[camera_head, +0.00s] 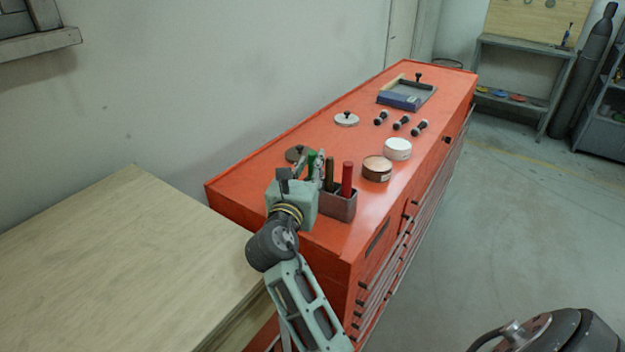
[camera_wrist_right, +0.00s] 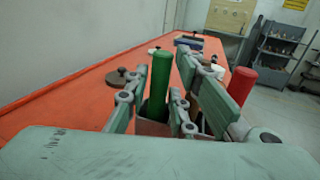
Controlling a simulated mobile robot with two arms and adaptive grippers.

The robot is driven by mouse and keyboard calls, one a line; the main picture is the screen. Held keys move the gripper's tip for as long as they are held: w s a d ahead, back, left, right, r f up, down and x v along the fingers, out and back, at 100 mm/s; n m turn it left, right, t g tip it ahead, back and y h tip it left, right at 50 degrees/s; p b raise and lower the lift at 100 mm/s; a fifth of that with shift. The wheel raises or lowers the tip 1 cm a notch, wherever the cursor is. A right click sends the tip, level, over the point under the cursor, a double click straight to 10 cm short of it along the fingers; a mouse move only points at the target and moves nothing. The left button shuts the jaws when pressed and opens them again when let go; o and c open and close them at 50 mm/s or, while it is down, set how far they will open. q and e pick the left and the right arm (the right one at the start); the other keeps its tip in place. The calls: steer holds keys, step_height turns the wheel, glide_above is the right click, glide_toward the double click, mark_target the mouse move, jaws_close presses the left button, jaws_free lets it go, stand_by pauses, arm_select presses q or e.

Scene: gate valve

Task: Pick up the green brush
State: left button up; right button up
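My right gripper (camera_wrist_right: 163,76) is open, with one finger on each side of the handle. In the wrist view, gaps show between the handle and the fingers. In the head view the right gripper (camera_head: 309,165) reaches over the holder and partly hides the green handle (camera_head: 311,160). The brush's lower end is hidden in the holder. My left gripper is not in view.
An olive handle (camera_head: 329,173) and a red handle (camera_head: 347,178) stand in the holder, close to my right gripper. A brown tin (camera_head: 377,170), a white tin (camera_head: 397,149) and round lids sit farther back on the red cabinet (camera_head: 250,190). A wooden table (camera_head: 110,260) adjoins at left.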

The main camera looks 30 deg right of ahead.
jaws_close()
